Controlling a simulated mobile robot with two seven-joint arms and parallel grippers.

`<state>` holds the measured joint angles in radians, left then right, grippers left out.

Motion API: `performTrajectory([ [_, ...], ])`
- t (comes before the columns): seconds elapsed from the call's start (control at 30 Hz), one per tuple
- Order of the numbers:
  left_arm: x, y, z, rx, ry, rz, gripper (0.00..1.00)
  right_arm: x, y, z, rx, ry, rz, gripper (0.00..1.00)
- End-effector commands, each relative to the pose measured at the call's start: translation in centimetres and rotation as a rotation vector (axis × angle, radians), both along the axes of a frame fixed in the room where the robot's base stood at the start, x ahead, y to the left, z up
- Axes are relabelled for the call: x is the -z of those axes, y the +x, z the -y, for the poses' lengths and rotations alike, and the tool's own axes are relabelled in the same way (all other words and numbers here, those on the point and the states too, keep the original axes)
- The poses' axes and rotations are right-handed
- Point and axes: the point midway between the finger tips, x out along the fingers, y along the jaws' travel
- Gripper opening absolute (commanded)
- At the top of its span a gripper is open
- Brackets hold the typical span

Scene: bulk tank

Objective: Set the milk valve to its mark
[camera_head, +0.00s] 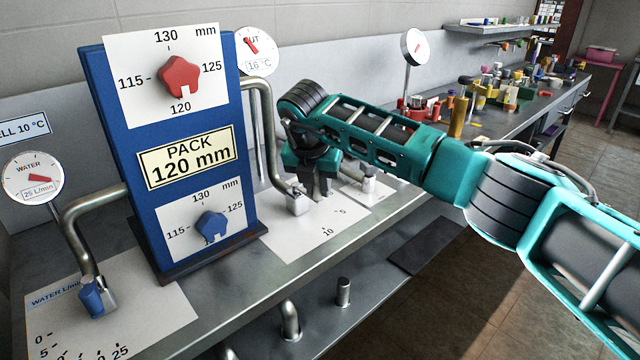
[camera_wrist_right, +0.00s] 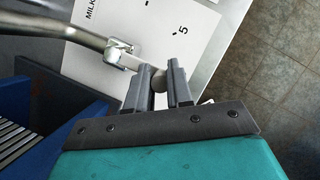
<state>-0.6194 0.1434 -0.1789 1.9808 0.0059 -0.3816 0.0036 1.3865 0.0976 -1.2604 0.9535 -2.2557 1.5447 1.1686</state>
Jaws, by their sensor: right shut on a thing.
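The milk valve shows in the right wrist view as a grey rounded knob (camera_wrist_right: 158,78) between my fingers, beside a silver pipe fitting (camera_wrist_right: 122,55). My right gripper (camera_wrist_right: 158,88) is shut on it. In the head view my right gripper (camera_head: 322,192) points down at the bench, and its fingers and arm largely hide the valve. The white scale plate (camera_head: 285,240) under it shows 5 and 10; the wrist view shows "MILK" and 5 on it (camera_wrist_right: 150,22). Which mark the valve points at cannot be told. My left gripper is not in view.
A blue panel (camera_head: 120,100) with red and blue knobs and a "PACK 120 mm" sign (camera_head: 188,163) stands left of the gripper. The blue-handled water valve (camera_head: 92,297) is at front left. A small valve (camera_head: 368,185) stands close right. Coloured items crowd the far bench.

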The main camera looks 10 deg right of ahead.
Motion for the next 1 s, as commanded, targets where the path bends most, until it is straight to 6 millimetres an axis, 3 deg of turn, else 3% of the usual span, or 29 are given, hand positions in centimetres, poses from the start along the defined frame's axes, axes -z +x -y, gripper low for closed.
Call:
performTrajectory([
  [0.43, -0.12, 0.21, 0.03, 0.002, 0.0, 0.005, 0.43, -0.04, -0.06, -0.09, 0.01, 0.002, -0.001, 0.0],
  [0.47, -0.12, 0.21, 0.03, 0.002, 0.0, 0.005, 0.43, -0.04, -0.06, -0.1, 0.01, 0.003, -0.001, 0.23],
  [0.7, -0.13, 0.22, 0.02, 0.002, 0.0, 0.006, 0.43, -0.02, -0.05, -0.1, 0.009, 0.002, -0.001, 0.46],
  [1.0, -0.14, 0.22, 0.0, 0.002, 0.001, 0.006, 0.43, -0.29, -0.12, -0.14, 0.008, 0.002, 0.0, 0.46],
])
